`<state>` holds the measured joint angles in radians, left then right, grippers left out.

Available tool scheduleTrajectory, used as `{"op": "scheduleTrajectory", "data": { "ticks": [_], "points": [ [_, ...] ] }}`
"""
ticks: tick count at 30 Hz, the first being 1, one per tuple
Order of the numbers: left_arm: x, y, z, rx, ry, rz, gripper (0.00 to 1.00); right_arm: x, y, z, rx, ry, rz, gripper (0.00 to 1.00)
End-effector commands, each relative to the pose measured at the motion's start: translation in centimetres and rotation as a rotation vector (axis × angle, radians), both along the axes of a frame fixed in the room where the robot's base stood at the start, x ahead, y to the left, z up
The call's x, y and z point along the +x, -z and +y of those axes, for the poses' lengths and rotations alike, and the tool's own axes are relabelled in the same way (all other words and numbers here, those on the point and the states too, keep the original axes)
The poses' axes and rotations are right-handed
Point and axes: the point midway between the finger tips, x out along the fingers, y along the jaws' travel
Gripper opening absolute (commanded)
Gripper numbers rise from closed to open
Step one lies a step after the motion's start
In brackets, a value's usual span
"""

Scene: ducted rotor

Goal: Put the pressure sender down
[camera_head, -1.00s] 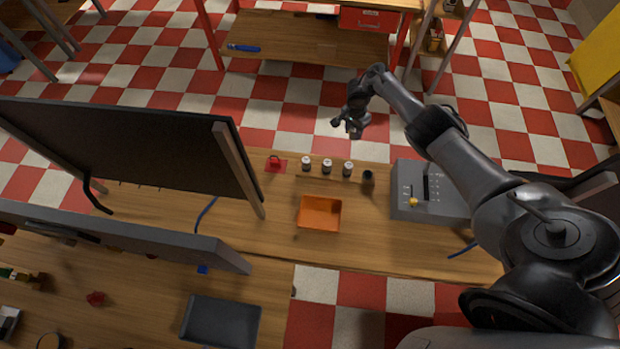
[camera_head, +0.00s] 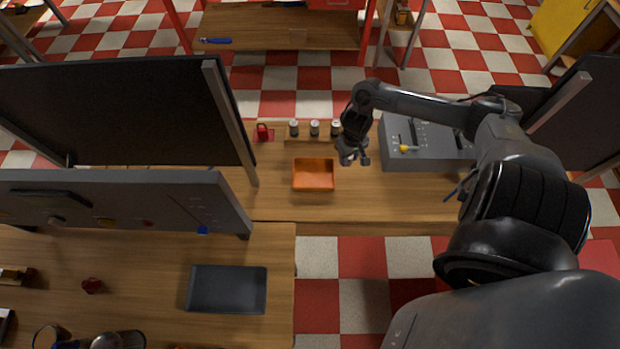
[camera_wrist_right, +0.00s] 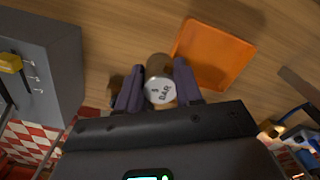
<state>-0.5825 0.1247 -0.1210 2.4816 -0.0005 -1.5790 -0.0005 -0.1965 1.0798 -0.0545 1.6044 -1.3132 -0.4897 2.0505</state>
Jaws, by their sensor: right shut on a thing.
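The pressure sender (camera_wrist_right: 159,88) is a short cylinder with a pale round face lettered "BAR". In the right wrist view it sits between the two fingers of my right gripper (camera_wrist_right: 158,90), which is shut on it. In the head view my right gripper (camera_head: 352,158) is over the wooden bench (camera_head: 405,203), just right of the orange tray (camera_head: 313,174). The tray also shows in the wrist view (camera_wrist_right: 212,55), beside the gripper and apart from it. The sender is too small to make out in the head view. My left gripper is not in view.
Several small pale-topped cylinders (camera_head: 314,129) stand in a row behind the tray, with a red padlock-like piece (camera_head: 262,132) to their left. A grey box with a yellow knob (camera_head: 395,158) stands right of the gripper. Dark panels flank the bench. Its front strip is clear.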

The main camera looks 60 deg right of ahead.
Motion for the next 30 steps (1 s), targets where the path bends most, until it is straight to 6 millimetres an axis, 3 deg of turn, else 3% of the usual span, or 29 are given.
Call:
{"op": "scheduleTrajectory", "data": {
  "ticks": [7, 21, 30],
  "points": [
    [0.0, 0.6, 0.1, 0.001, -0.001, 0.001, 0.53, 1.0, 1.0, 0.9, 0.003, -0.027, -0.005, 0.0],
    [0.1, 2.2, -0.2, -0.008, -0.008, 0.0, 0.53, 8.7, 5.8, 3.6, 0.004, -0.027, -0.003, 0.0],
    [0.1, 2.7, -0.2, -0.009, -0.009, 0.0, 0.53, 10.5, 7.1, 4.1, 0.0, -0.027, -0.001, 0.0]
  ]
}}
